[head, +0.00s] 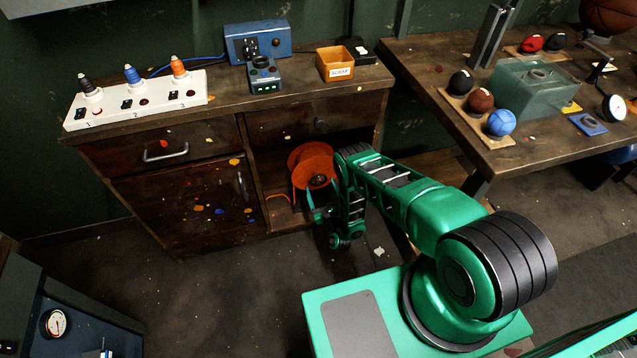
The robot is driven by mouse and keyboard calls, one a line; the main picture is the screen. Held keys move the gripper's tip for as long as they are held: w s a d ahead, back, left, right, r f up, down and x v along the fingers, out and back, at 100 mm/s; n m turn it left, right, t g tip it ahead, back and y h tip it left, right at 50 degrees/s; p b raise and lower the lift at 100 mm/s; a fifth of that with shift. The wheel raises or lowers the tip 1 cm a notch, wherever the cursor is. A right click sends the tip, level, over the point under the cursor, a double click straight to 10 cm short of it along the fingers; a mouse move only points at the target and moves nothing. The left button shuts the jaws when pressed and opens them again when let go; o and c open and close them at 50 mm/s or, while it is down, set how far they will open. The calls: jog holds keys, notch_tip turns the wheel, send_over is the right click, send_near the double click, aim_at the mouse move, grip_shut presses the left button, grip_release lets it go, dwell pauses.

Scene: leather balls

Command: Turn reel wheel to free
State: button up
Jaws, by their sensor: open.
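The orange reel wheel (309,163) stands in the open lower right bay of the wooden cabinet. Its dark hub shows at the middle, and its right side is hidden behind my green arm. A length of orange cord (279,197) lies at its lower left on the bay floor. My gripper (312,203) is at the front of the bay, low and close to the reel's lower edge. It is open, with nothing seen between its fingers. I cannot tell whether a finger touches the reel. No marking for a free position can be made out.
On the cabinet top (225,112) stand a white strip with three plugs (137,98), a blue box (257,43), a small device (264,75) and an orange scrap bin (336,65). A workbench (425,85) with several balls is at right.

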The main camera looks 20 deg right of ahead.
aim_at(319, 183)
jog(key=shift+w, duration=2.05)
